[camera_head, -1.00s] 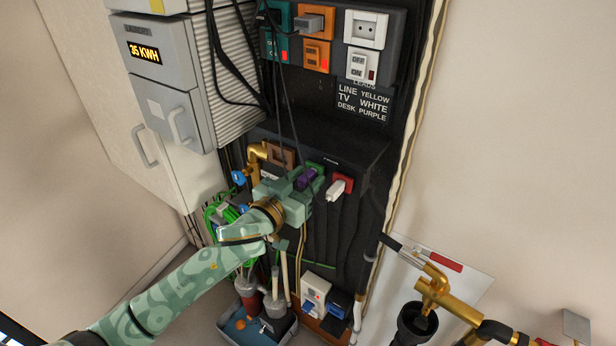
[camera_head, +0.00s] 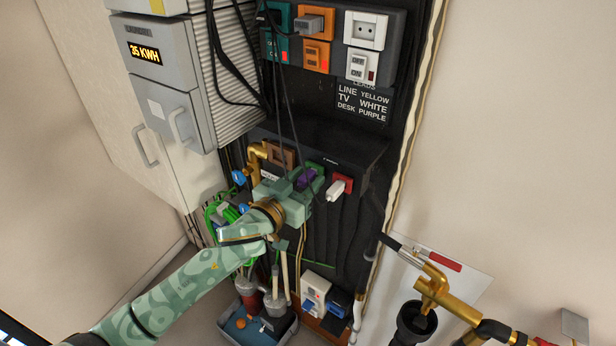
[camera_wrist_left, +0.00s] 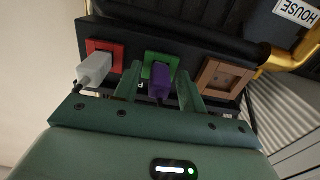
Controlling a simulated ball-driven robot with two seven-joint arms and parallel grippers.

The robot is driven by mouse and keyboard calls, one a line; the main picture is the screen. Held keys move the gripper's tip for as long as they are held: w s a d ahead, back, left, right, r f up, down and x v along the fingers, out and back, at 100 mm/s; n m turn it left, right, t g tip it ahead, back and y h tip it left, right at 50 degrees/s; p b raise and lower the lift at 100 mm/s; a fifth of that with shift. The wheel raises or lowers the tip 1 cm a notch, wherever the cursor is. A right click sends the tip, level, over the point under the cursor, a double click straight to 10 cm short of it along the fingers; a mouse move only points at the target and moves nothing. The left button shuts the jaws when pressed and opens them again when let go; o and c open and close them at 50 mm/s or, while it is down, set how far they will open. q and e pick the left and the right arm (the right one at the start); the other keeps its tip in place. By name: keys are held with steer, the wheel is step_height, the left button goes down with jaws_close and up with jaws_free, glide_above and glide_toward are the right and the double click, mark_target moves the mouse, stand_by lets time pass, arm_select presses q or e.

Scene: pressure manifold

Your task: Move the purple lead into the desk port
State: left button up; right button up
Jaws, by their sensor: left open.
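The purple lead's plug (camera_head: 306,178) sits at the green port on the dark lower box. In the left wrist view the purple plug (camera_wrist_left: 161,86) stands in front of the green port (camera_wrist_left: 158,62), with its lower end hidden by my gripper body. My left gripper (camera_head: 301,186) is open, with one green finger on each side of the purple plug; in the wrist view small gaps show between plug and fingers. The sign (camera_head: 363,103) pairs desk with purple. I cannot read which port is the desk port. My right gripper is out of view.
A white plug (camera_wrist_left: 94,70) sits at the red port (camera_wrist_left: 105,48), beside my gripper. A brown port (camera_wrist_left: 222,77) is on the other side and looks empty. Thin dark cables hang above the gripper. A brass pipe (camera_head: 256,154) stands close to the left of the ports.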

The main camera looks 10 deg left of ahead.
mark_target(300, 184)
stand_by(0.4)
arm_select(q)
jaws_close()
steer(key=shift+s+p, duration=0.2)
steer(key=shift+p, duration=0.2)
steer(key=shift+s+a, duration=0.1)
steer(key=shift+s, duration=0.05)
steer(key=shift+s+a+r+p, duration=0.1)
steer(key=shift+s+a+p, duration=0.2)
steer(key=shift+s, duration=0.35)
steer(key=shift+s+a, duration=0.1)
steer(key=shift+s, duration=0.25)
steer(key=shift+p+v, duration=0.75)
steer(key=shift+v, duration=0.85)
